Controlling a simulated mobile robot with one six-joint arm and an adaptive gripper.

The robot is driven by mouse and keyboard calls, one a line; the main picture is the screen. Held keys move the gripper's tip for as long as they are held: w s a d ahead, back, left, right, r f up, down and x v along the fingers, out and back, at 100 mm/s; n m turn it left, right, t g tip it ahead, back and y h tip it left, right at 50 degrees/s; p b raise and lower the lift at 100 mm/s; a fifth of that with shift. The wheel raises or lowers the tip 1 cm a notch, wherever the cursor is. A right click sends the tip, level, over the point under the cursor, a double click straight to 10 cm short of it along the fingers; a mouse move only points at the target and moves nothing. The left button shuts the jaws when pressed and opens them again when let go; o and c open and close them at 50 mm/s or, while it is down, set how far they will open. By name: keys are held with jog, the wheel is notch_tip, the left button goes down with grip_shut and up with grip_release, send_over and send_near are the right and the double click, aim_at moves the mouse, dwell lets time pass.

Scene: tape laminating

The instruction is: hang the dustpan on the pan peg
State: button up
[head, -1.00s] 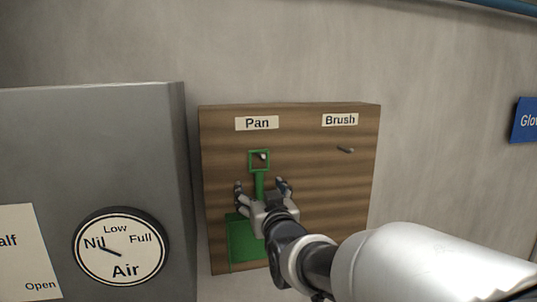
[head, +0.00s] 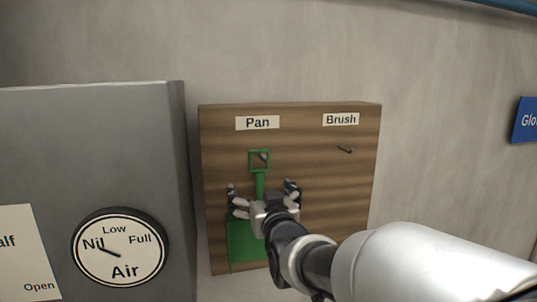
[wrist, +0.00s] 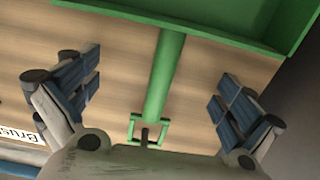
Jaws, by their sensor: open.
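The green dustpan (head: 243,243) hangs against the wooden board, its square handle loop (head: 259,160) around the pan peg (head: 263,157) under the "Pan" label. In the wrist view the loop (wrist: 147,131) has the dark peg (wrist: 145,134) inside it, and the handle (wrist: 164,75) runs up to the green pan body (wrist: 220,15). My gripper (head: 262,187) is open, its fingers apart on either side of the handle and not touching it. The fingers also show wide apart in the wrist view (wrist: 156,95). My gripper hides part of the pan body in the head view.
The brush peg (head: 346,150) is bare under the "Brush" label (head: 340,119), right on the board (head: 335,200). A grey cabinet (head: 130,150) with an Air dial (head: 120,246) stands close on the left. A blue sign (head: 525,121) is on the wall at far right.

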jog(key=b+v, duration=0.4)
jog(key=v, duration=0.6)
jog(key=shift+b, duration=0.4)
jog(key=s+d+f+g+h+b, duration=0.1)
jog(key=s+d+f+g+b, duration=0.15)
jog(key=f, duration=0.45)
jog(key=s+d+f+m+g+h+b, duration=0.1)
jog(key=s+d+f+b, duration=0.25)
jog(key=f, duration=0.25)
jog(key=s+d+f+g+h+b, duration=0.1)
jog(key=s+d+f+g+b, duration=0.2)
jog(key=f, duration=0.4)
jog(key=s+d+f+m+g+h+b, duration=0.1)
jog(key=s+d+f+g+b, duration=0.2)
jog(key=s+f, duration=0.6)
jog(key=s+d+f+m+g+h+b, duration=0.1)
jog(key=s+d+f+g+b, duration=0.2)
jog(key=s+f, duration=0.6)
jog(key=shift+s+b, duration=0.5)
jog(key=shift+s, duration=0.25)
